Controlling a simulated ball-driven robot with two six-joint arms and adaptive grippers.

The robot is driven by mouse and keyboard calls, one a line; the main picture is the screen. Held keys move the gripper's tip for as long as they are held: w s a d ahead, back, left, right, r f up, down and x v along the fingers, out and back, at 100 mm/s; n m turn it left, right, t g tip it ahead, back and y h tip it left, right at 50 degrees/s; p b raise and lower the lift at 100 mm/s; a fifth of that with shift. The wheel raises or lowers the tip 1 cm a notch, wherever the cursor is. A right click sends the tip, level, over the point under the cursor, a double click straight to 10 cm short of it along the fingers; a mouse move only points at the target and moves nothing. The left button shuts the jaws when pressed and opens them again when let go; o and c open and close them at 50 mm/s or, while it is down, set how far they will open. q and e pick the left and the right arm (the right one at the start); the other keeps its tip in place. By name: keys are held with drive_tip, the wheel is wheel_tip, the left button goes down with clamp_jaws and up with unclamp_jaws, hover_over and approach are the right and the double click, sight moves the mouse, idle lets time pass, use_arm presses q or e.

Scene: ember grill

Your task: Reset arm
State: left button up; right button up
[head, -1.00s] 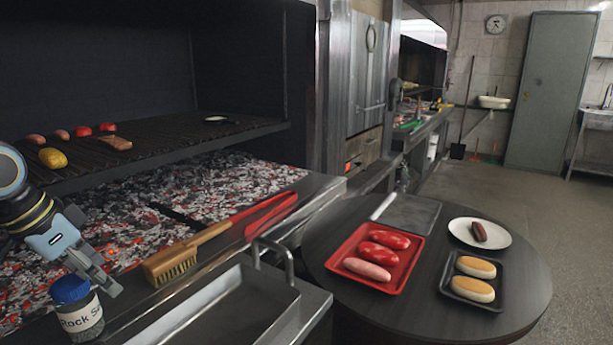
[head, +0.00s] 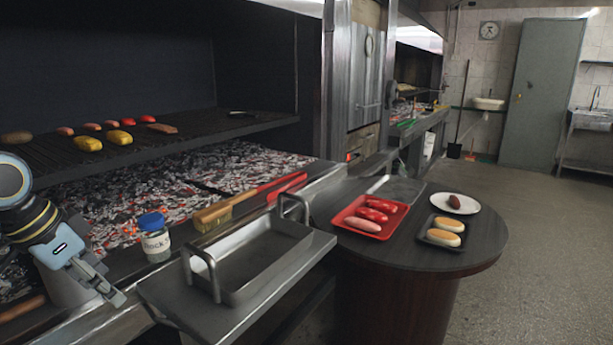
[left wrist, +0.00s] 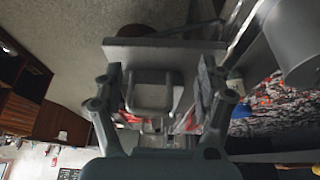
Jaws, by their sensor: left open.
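My left gripper (head: 110,285) is at the lower left of the head view, over the metal front ledge of the grill. It is open with nothing between its fingers, as the left wrist view (left wrist: 158,80) also shows. A rock salt jar (head: 154,238) with a blue lid stands upright to the right of and beyond the gripper, apart from it. My right gripper is in neither view.
A metal pan with handles (head: 262,262) sits right of the gripper, with a brush (head: 222,211) and red tongs (head: 285,187) behind it. Food lies on the grill rack (head: 230,124) above glowing coals. A round table (head: 480,245) holds a red tray (head: 347,213) of sausages.

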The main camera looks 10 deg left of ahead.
use_arm(q)
drive_tip(key=s+d+f+n+g+b, duration=0.15)
drive_tip(key=s+f, duration=0.45)
drive_tip(key=f, duration=0.6)
drive_tip(key=s+f+n+g+b, duration=0.15)
drive_tip(key=s+f, duration=0.45)
drive_tip(key=f, duration=0.6)
drive_tip(key=s+d+f+n+g+b, duration=0.1)
drive_tip(key=s+f+n+b, duration=0.1)
drive_tip(key=s+f, duration=0.8)
drive_tip(key=s+d+f+t+y+b, duration=0.1)
drive_tip(key=s+d+f+y+b, duration=0.1)
drive_tip(key=s+f, duration=1.8)
drive_tip(key=shift+s+d+f+y, duration=0.25)
drive_tip(key=shift+s+d+y, duration=0.25)
drive_tip(key=shift+d, duration=0.65)
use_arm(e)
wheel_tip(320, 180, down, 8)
use_arm(q)
drive_tip(key=shift+w+b, duration=0.1)
drive_tip(key=shift+b, duration=0.2)
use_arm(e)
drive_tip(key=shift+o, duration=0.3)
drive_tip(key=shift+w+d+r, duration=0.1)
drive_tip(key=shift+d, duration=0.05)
